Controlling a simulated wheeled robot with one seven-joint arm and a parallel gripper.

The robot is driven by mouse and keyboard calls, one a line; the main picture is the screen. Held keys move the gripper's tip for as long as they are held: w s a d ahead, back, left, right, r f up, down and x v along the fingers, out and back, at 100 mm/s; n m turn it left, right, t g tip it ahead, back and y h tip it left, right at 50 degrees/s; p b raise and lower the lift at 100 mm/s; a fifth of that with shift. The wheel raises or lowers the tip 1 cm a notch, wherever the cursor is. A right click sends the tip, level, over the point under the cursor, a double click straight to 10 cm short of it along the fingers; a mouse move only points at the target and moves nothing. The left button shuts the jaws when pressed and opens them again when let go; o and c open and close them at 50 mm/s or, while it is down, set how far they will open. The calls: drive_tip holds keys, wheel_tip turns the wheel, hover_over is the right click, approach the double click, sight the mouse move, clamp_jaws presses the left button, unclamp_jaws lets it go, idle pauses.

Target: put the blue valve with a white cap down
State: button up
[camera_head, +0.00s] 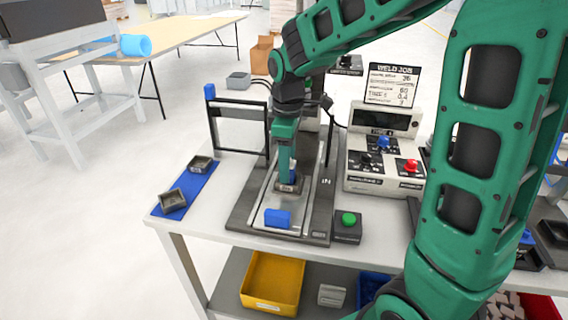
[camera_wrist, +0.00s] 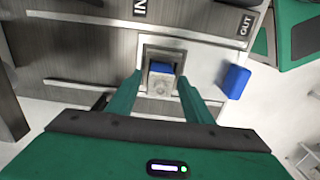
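In the wrist view, a small block with a blue part and a pale grey-white part (camera_wrist: 161,83) sits between my fingertips; it looks like the valve. It is in or over a square grey nest (camera_wrist: 179,56) on the fixture plate. My gripper (camera_wrist: 160,78) points down with one finger on each side of the block. A narrow gap seems to show on both sides, so the fingers look open around it. In the head view, my gripper (camera_head: 288,178) is low over the middle of the fixture (camera_head: 255,207), and the valve is mostly hidden there.
A blue block (camera_head: 277,218) is on the front of the fixture and right of the nest in the wrist view (camera_wrist: 235,81). A green button box (camera_head: 347,227) and control panel (camera_head: 385,160) stand to the right. A blue mat (camera_head: 187,188) with two grey trays lies left.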

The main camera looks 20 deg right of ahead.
wheel_tip(320, 180, up, 12)
drive_tip(key=s+d+f+m, duration=0.4)
drive_tip(key=s+d+m, duration=0.6)
drive_tip(key=s+d, duration=0.3)
drive_tip(key=s+d+f+m, duration=0.2)
drive_tip(key=s+f+m, duration=0.1)
drive_tip(key=s, duration=0.3)
drive_tip(key=s+d+f+m, duration=0.2)
drive_tip(key=s+f+m, duration=0.1)
drive_tip(key=s, duration=0.4)
drive_tip(key=shift+s+f+m, duration=0.15)
drive_tip(key=shift+f+m, duration=0.1)
drive_tip(key=shift+m, duration=0.55)
